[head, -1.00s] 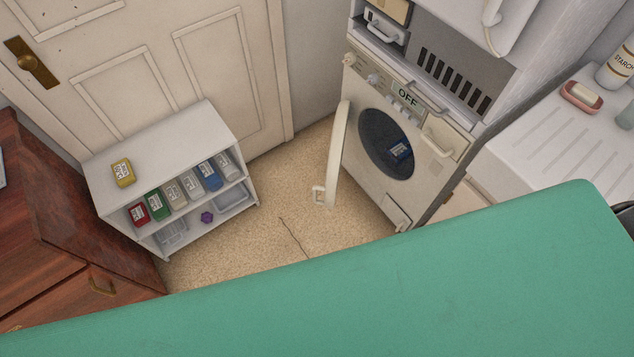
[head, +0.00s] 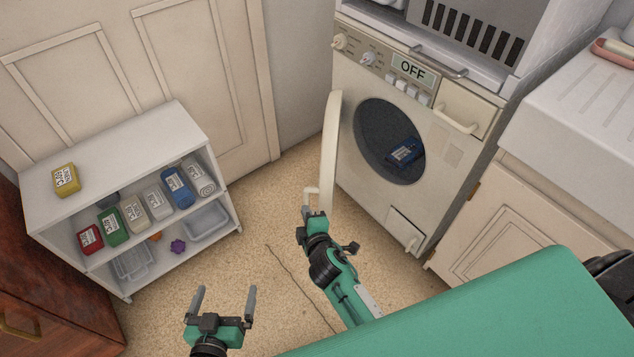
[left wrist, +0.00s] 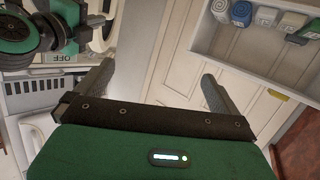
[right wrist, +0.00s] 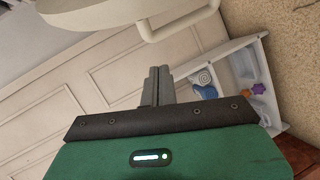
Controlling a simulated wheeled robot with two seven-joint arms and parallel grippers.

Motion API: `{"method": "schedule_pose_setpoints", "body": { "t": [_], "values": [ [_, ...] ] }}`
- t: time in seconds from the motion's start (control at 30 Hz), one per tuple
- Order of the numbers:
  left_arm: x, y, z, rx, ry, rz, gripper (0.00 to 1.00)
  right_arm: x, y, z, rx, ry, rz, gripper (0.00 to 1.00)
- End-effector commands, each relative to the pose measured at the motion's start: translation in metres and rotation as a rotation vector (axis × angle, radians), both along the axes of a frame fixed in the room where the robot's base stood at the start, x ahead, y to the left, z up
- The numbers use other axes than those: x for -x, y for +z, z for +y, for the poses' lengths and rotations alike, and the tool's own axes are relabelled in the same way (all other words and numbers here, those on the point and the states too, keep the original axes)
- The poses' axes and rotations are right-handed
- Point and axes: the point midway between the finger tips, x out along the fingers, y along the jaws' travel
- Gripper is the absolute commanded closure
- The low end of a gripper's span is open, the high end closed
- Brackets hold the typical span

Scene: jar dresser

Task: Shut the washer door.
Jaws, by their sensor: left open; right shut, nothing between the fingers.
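The washer (head: 415,135) stands at the right of the head view with its display reading OFF. Its round door (head: 331,150) is swung open to the left, seen nearly edge-on, with a handle (head: 311,194) low on its outer side. A blue item (head: 403,153) shows in the dark drum opening. My right gripper (head: 314,206) is shut and empty, close to the door handle; I cannot tell whether it touches. In the right wrist view the shut fingers (right wrist: 158,85) lie below the handle (right wrist: 180,25). My left gripper (head: 224,300) is open and empty over the floor at the left.
A brown wooden cabinet (head: 40,290) is at the left edge. A white sink unit (head: 570,120) adjoins the washer. Speckled floor (head: 255,230) is clear between shelf and washer.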

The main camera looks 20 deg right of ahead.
Motion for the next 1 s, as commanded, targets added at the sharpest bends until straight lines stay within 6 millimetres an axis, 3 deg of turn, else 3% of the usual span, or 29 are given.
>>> {"method": "schedule_pose_setpoints", "body": {
  "t": [0.03,0.2,0.4,0.67,1.0],
  "values": [
    [0.001,0.002,-0.002,0.025,0.000,-0.048,0.00,-0.006,0.001,-0.001,0.036,-0.003,-0.055,1.00],
    [0.005,0.049,-0.003,0.092,0.001,-0.170,0.00,-0.014,0.044,-0.008,0.151,-0.025,-0.188,1.00],
    [0.012,0.080,-0.001,0.131,0.002,-0.240,0.00,-0.014,0.073,-0.013,0.221,-0.047,-0.261,1.00],
    [0.011,0.090,0.000,0.141,0.006,-0.267,0.00,-0.034,0.079,-0.017,0.231,-0.051,-0.271,1.00],
    [0.004,0.111,0.006,0.165,0.024,-0.381,0.00,-0.092,0.078,-0.023,0.231,-0.051,-0.270,1.00]
  ]
}}
